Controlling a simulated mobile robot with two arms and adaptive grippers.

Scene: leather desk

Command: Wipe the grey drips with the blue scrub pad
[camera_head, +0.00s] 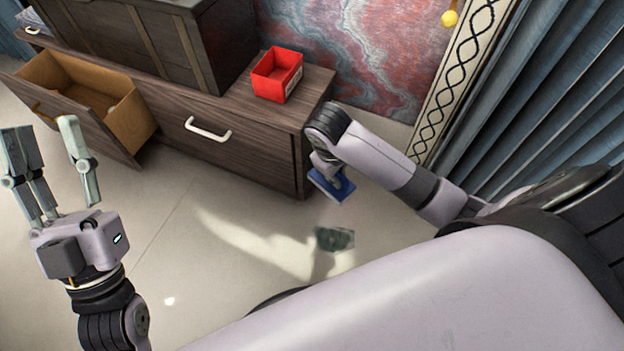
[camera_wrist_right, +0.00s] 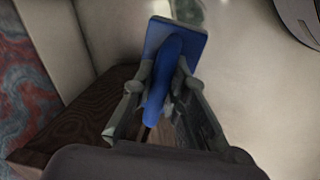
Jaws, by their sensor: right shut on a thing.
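The blue scrub pad (camera_head: 338,190) is at the end of my right gripper (camera_head: 326,166), above the floor beside the cabinet's front right corner. In the right wrist view the blue scrub pad (camera_wrist_right: 192,38) has a flat plate and a raised blue handle, and the fingers are shut on the handle. The grey drips (camera_head: 333,239) are a dark grey-green patch on the pale floor, apart from the pad and nearer to me. A grey patch (camera_wrist_right: 188,10) shows past the pad in the wrist view. My left gripper (camera_head: 46,128) is open and empty at the left.
A wooden cabinet (camera_head: 240,150) has an open drawer (camera_head: 90,100) at the left. A red box (camera_head: 277,74) stands on its top, beside a dark chest (camera_head: 150,40). Blue curtains (camera_head: 540,100) hang at the right. The floor around the drips is clear.

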